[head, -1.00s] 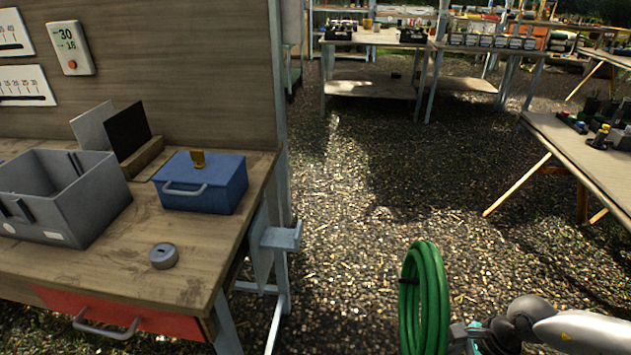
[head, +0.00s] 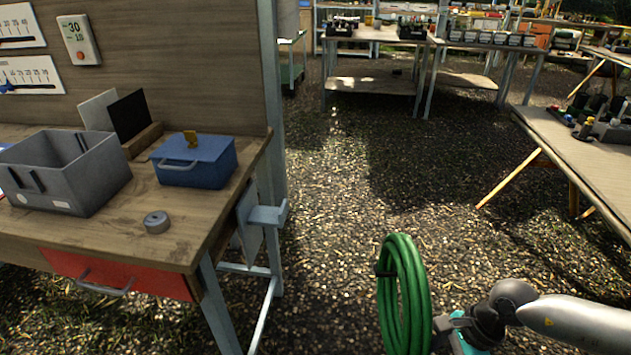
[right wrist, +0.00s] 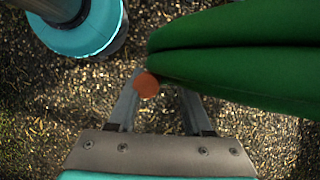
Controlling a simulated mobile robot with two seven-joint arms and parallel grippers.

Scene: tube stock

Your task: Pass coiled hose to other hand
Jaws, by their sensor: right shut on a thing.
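The coiled green hose (head: 405,300) hangs upright in the lower right of the head view, with a dark tie on its left side. My right gripper (head: 440,332) is shut on the hose and holds it above the gravel. In the right wrist view the green hose (right wrist: 240,60) runs to the right edge, past the fingers of my right gripper (right wrist: 160,90). A round orange-brown end shows between the fingers. My left gripper is not in either view.
A wooden workbench (head: 110,220) at left holds a grey bin (head: 75,185), a blue lidded box (head: 195,165) and a small grey disc (head: 156,222). A bracket (head: 268,215) juts from its right end. Another table (head: 580,155) stands at right. Gravel (head: 340,230) between them is open.

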